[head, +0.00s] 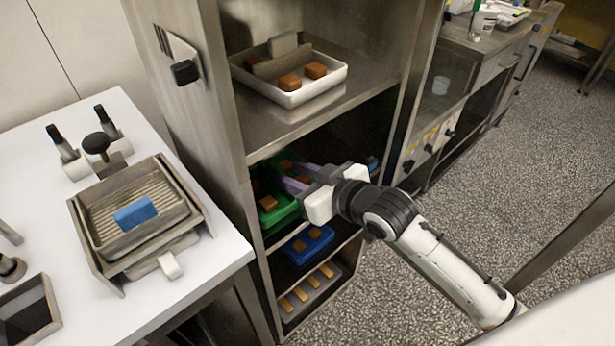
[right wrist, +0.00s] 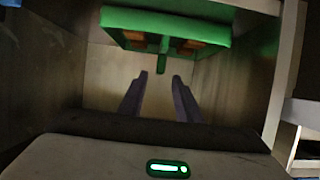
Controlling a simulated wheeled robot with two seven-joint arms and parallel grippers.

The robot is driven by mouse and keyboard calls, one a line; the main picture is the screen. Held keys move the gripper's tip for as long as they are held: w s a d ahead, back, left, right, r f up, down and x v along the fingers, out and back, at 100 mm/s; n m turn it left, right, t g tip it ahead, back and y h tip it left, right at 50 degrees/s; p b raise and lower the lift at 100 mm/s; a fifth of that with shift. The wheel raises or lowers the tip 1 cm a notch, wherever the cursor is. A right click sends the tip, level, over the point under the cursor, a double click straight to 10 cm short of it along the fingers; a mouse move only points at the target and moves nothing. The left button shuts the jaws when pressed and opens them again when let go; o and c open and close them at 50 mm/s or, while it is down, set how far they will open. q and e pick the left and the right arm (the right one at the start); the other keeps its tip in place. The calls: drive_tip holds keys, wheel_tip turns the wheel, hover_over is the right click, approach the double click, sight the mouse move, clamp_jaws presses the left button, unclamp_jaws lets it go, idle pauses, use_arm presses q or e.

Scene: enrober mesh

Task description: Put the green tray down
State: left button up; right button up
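The green tray (head: 268,218) is on a middle shelf inside the metal cabinet, with brown pieces in it. My right gripper (head: 290,178) reaches into the cabinet over it and hides part of it. In the right wrist view the green tray (right wrist: 165,22) is at the top, with a green tab (right wrist: 162,58) pointing toward my fingers. My left gripper is not in view.
A white tray (head: 325,94) with brown pieces stands on the shelf above. A blue tray (head: 300,250) and a tray with yellowish bars (head: 311,290) are below. Cabinet walls are close around my right gripper. A white table (head: 235,248) with a metal rack and blue block is left.

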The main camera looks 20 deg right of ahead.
drive_tip(key=v, duration=0.4)
drive_tip(key=s+f+m+g+h, duration=0.2)
drive_tip(key=s+f+g, duration=0.2)
drive_tip(key=s+f, duration=1.7)
wheel_tip(320, 180, down, 4)
drive_tip(key=shift+a+f, duration=0.1)
drive_tip(key=shift+a, duration=0.3)
drive_tip(key=shift+s, duration=0.1)
